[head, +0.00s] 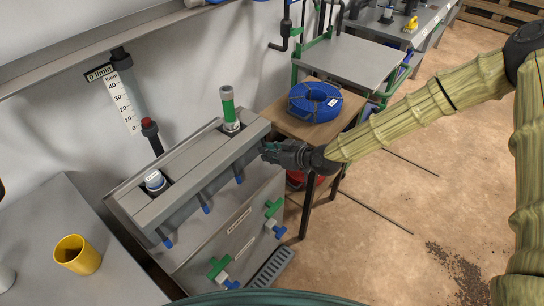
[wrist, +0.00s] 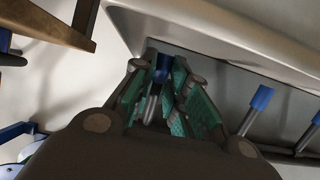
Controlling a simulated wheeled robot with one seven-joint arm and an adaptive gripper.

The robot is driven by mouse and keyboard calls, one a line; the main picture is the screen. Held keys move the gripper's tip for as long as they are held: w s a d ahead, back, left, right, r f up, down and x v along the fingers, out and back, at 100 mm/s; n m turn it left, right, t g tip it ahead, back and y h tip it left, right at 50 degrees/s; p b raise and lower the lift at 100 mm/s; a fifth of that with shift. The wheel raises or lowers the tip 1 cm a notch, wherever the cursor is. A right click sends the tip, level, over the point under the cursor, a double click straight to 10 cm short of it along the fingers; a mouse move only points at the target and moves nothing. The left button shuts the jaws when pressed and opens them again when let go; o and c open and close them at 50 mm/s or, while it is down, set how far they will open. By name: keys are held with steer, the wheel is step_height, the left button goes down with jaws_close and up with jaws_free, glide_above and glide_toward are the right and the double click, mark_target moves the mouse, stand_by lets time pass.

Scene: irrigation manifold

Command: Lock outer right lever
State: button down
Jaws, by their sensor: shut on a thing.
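The steel manifold (head: 190,180) stands against the wall, with a row of blue-tipped levers along its front edge. My gripper (head: 268,152) is at the right end of this row. In the wrist view my gripper (wrist: 166,82) has its green-padded fingers on both sides of the outer right lever, whose blue tip (wrist: 163,64) and grey stem show between them. It is shut on that lever. In the head view my fingers hide this lever. The neighbouring levers (head: 239,179) (wrist: 262,97) hang down from the edge, apart from my gripper.
A wooden table with a coiled blue hose (head: 314,102) stands right of the manifold. Green-handled valves (head: 274,208) are on the front panel below. A yellow cup (head: 77,254) stands on the left bench. The floor at right is mostly open.

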steer(key=shift+a, duration=0.15)
stand_by(0.3)
steer(key=c, duration=1.8)
jaws_free()
steer(key=o, duration=0.4)
steer(key=shift+w+a+f, duration=0.1)
steer(key=shift+a+f, duration=0.05)
steer(key=shift+s+d+r, duration=0.25)
steer(key=shift+d+r, duration=0.05)
steer(key=shift+d, duration=0.25)
steer(key=v, duration=1.1)
steer(key=shift+d+f, duration=0.1)
steer(key=shift+d, duration=0.05)
steer(key=shift+s, duration=0.1)
